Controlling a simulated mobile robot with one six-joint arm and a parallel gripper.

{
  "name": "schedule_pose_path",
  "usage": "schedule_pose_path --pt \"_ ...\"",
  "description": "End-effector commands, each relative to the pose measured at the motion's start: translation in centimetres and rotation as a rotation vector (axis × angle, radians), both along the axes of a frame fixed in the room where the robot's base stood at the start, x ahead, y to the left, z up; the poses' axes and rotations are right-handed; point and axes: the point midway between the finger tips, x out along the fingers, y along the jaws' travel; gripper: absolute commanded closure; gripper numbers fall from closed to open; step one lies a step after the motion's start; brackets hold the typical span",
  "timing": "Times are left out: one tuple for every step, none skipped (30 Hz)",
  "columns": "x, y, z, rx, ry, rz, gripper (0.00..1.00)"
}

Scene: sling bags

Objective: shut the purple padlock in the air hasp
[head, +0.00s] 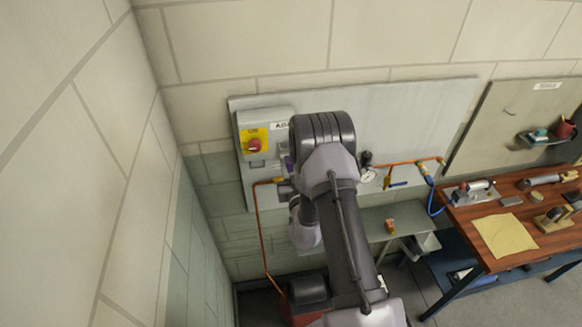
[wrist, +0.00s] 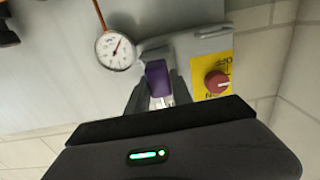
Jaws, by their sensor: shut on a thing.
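A purple padlock (wrist: 157,76) sits between the fingertips of my gripper (wrist: 159,86) in the wrist view, and the gripper is shut on it. Small pale metal parts show just below the padlock, between the fingers; I cannot tell whether they are its shackle. In the head view my arm covers most of the gripper, and only a small purple patch shows at the arm's left side. The air hasp cannot be made out, so I cannot tell whether the padlock touches it or whether its shackle is closed.
A grey switch box (head: 267,117) with a red knob (head: 254,145) on yellow is close to the gripper; the knob (wrist: 216,83) also shows in the wrist view. A gauge (wrist: 116,48) and copper piping (head: 258,225) are nearby. A wooden workbench (head: 478,255) stands at right.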

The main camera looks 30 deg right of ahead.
Motion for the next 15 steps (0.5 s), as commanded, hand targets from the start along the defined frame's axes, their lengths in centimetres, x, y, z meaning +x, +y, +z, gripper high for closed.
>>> schedule_pose_path --pt "0.2 -0.1 0.1 0.000 -0.001 0.000 1.00" --pt "0.3 -0.1 0.1 0.001 -0.001 -0.001 1.00" --pt "0.5 -0.2 0.1 0.000 -0.002 -0.001 1.00" --pt "0.6 -0.2 0.1 0.000 -0.002 -0.001 1.00" --pt "0.7 -0.2 0.1 0.001 -0.001 -0.001 1.00" --pt "0.9 -0.3 0.1 0.000 -0.001 -0.001 1.00" --pt "1.0 -0.3 0.1 0.000 -0.001 -0.001 1.00" --pt "1.1 -0.3 0.1 0.001 -0.001 -0.001 1.00" --pt "1.3 -0.4 0.1 0.000 -0.002 -0.001 1.00" --pt "1.4 -0.4 0.1 0.000 -0.002 -0.001 1.00" --pt "1.6 -0.5 0.1 0.000 -0.001 0.000 1.00" --pt "1.7 -0.5 0.1 0.001 -0.001 -0.001 1.00" --pt "1.8 -0.5 0.1 0.001 -0.001 -0.001 1.00" --pt "1.9 -0.6 0.1 0.000 -0.002 -0.001 1.00" --pt "2.1 -0.6 0.1 0.000 -0.002 -0.001 1.00"
